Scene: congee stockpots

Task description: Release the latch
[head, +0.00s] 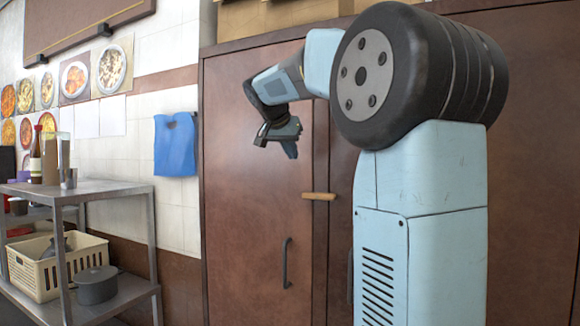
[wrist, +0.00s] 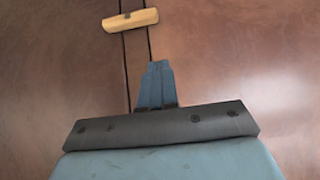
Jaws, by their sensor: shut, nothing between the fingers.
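The latch is a small light-wood bar (head: 319,196) lying about level across the gap between two brown cabinet doors. In the wrist view the latch (wrist: 131,20) is near the top, crossing the dark seam, with a dark spot near its middle. My gripper (head: 291,152) is in front of the left door, above and left of the latch in the head view. In the wrist view its blue fingers (wrist: 155,82) are together, empty, and apart from the latch.
The left cabinet door (head: 250,180) has a dark vertical handle (head: 286,263) low down. A metal shelf (head: 100,190) with bottles, a cream basket (head: 50,268) and a grey pot (head: 97,285) stands at left. A blue apron-like cloth (head: 175,145) hangs on the tiled wall.

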